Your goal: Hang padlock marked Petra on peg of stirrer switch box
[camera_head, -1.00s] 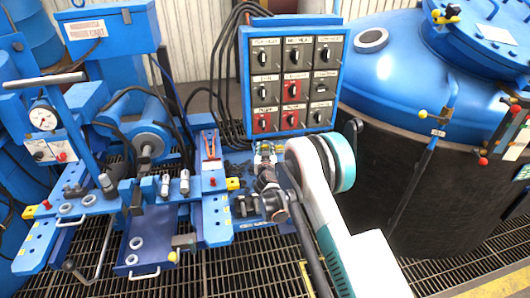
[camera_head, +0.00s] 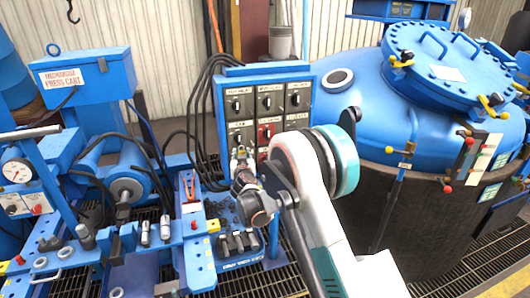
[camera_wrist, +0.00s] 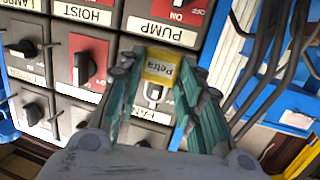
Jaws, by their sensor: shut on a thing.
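My gripper (camera_wrist: 160,72) is shut on the padlock (camera_wrist: 160,68), a small yellow body with a label reading Petra. The padlock sits between the fingertips, in front of the switch panel. A pale shape under it may be its shackle or part of a switch; I cannot tell. In the head view my gripper (camera_head: 241,157) is in front of the panel's lower left part, and the padlock is too small to make out surely. The blue-framed switch panel (camera_head: 270,71) holds rows of grey and red switch boxes. I cannot read a stirrer label or make out its peg.
Dark cables (camera_head: 188,105) hang left of the panel. A blue press cart (camera_head: 85,75) stands left, and a large blue-topped vessel (camera_head: 370,110) stands right.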

